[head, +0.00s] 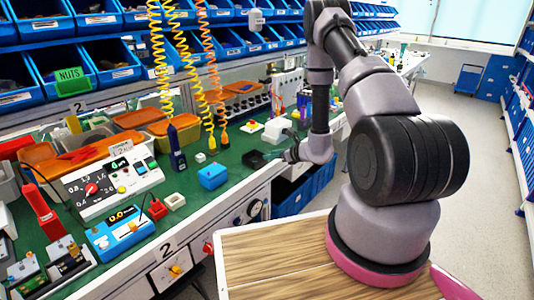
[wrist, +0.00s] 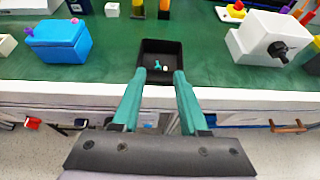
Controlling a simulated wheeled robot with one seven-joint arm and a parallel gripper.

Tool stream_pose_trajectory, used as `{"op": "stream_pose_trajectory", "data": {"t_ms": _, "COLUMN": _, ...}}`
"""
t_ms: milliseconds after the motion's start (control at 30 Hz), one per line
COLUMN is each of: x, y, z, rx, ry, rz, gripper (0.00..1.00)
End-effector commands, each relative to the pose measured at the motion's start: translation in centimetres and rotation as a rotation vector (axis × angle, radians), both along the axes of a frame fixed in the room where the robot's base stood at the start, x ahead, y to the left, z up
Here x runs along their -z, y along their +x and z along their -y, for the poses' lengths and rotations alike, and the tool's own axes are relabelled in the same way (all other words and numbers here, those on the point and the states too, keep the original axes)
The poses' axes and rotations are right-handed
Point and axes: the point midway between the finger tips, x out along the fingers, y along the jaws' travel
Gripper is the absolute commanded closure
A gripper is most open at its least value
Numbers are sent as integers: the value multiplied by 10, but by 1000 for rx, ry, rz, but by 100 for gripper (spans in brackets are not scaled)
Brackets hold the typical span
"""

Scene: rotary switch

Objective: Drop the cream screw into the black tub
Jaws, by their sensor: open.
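The black tub (wrist: 175,49) is a small square open box on the green bench top, straight ahead in the wrist view. It also shows in the head view (head: 253,159). A small pale piece (wrist: 165,68) lies on its floor, beside a small teal piece (wrist: 156,64). The pale piece may be the cream screw, but it is too small to be sure. My gripper (wrist: 159,75) has its two teal fingers apart with nothing between them. The fingertips appear at the tub's near side; their height above it is unclear. In the head view my gripper (head: 288,155) is just right of the tub.
A blue box (wrist: 58,42) stands left of the tub, and a white box with a black knob (wrist: 268,38) stands right. A white cube (wrist: 112,9) is behind. The bench's white front edge (wrist: 60,92) runs below my fingers. Coiled cables (head: 185,60) hang over the bench.

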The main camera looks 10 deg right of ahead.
Motion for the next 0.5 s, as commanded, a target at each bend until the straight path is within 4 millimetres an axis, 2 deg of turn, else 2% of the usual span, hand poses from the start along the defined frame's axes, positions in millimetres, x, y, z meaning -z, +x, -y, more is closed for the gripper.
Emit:
{"op": "stream_pose_trajectory", "data": {"t_ms": 167, "x": -4, "y": -3, "z": 2, "rx": -2, "ry": 1, "rz": 3, "gripper": 57}}
{"op": "stream_pose_trajectory", "data": {"t_ms": 267, "x": -20, "y": 0, "z": -5, "rx": -36, "ry": 1, "rz": 21, "gripper": 57}}
{"op": "stream_pose_trajectory", "data": {"t_ms": 367, "x": -60, "y": 3, "z": -22, "rx": -128, "ry": -3, "rz": 65, "gripper": 57}}
{"op": "stream_pose_trajectory", "data": {"t_ms": 500, "x": -143, "y": -6, "z": -57, "rx": -343, "ry": -41, "rz": 157, "gripper": 57}}
